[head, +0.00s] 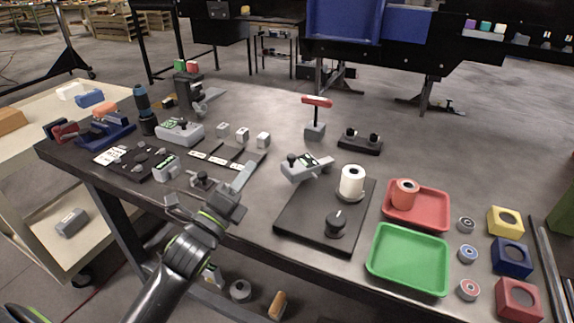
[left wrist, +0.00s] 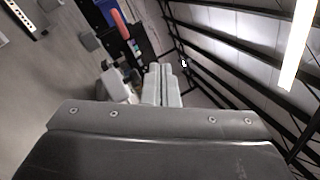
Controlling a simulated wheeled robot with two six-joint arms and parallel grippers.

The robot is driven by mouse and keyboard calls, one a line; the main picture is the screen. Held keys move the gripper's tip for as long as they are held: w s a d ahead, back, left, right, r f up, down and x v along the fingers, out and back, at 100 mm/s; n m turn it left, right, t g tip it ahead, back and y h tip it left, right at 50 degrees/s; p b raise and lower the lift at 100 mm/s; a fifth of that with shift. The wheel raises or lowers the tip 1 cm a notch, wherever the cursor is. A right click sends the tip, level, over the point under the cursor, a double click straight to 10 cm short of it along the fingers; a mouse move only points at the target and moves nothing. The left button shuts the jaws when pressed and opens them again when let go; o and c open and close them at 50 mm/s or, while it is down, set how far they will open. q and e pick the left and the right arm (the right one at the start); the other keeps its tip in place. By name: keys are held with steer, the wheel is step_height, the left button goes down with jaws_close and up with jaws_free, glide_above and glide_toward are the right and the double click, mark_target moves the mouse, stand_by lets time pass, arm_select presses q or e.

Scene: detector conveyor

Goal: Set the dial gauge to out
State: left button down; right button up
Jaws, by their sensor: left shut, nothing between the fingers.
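My right gripper is not in view.
A black plate (head: 298,222) holds a white roll (head: 352,180) and a black knob (head: 336,224). A red-handled post (head: 316,118) stands behind the unit. Red (head: 428,221) and green (head: 405,262) trays lie right. Grey blocks and small devices crowd the left.

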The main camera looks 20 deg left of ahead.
arm_select(q)
steer(key=s+d+n+g, duration=0.1)
steer(key=s+d, duration=0.1)
steer(key=s+d+f+n+g, duration=0.1)
steer(key=d+n, duration=0.1)
steer(key=s+d+f+n+g+p, duration=0.1)
steer(key=s+d+n+g, duration=0.1)
steer(key=d, duration=0.1)
steer(key=shift+s, duration=0.3)
steer(key=p, duration=0.3)
glide_toward(288, 169)
steer(key=w+d+r, duration=0.1)
steer(key=d+r, duration=0.1)
steer(key=d, duration=0.1)
steer(key=w+d, duration=0.1)
steer(key=d, duration=0.1)
steer(key=shift+w+d+r, duration=0.1)
steer(key=shift+w+r, duration=0.3)
steer(key=w, duration=0.1)
steer(key=w+a+p, duration=0.1)
steer(key=w, duration=0.1)
steer(key=shift+a, duration=0.2)
steer(key=shift+w+a+f, duration=0.15)
steer(key=shift+w+a, duration=0.3)
steer(key=shift+w, duration=0.05)
